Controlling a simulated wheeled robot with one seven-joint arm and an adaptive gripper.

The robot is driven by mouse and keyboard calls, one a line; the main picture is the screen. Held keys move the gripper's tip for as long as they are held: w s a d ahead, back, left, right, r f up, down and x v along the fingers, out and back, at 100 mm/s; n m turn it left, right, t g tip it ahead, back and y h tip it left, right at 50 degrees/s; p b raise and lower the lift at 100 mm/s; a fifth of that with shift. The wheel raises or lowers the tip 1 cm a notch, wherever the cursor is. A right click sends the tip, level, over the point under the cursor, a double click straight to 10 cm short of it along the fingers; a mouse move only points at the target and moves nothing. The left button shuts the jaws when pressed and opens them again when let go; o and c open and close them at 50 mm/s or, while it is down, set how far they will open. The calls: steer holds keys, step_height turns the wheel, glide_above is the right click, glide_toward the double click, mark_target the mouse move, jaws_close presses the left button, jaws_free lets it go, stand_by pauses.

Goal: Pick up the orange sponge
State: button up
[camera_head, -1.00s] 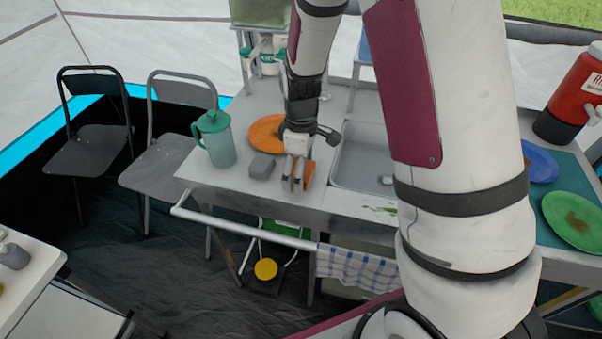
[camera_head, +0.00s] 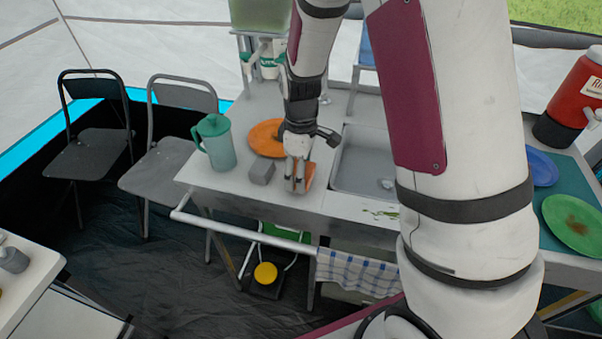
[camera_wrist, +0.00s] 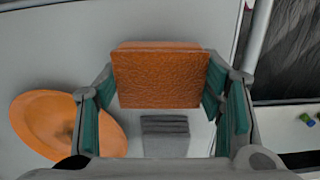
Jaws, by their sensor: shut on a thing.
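The orange sponge (camera_wrist: 160,77) is between the two fingers of my gripper (camera_wrist: 162,100) in the wrist view, and the fingers are shut on it. In the head view, my gripper (camera_head: 297,184) is over the counter just left of the sink, and the sponge's orange edge (camera_head: 309,176) shows beside the fingers. The fingers hide the rest of the sponge there. I cannot tell for sure whether the sponge touches the counter.
A grey block (camera_head: 261,172) sits just left of my gripper. An orange plate (camera_head: 266,138) lies behind it, and a green-lidded pitcher (camera_head: 217,145) stands farther left. The sink (camera_head: 362,160) is to the right. A towel rail (camera_head: 245,232) runs along the front.

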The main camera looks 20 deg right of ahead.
step_height(320, 180, up, 2)
steer(key=shift+r, duration=0.25)
steer(key=s+d, duration=0.2)
steer(key=s, duration=0.2)
steer(key=s+d+r, duration=0.1)
steer(key=s+d, duration=0.1)
steer(key=s, duration=0.3)
steer(key=s+d, duration=0.2)
steer(key=s, duration=0.3)
steer(key=shift+r, duration=0.25)
steer(key=shift+s+d, duration=0.25)
steer(key=shift+s, duration=0.1)
steer(key=shift+c, duration=1.1)
steer(key=shift+a, duration=0.1)
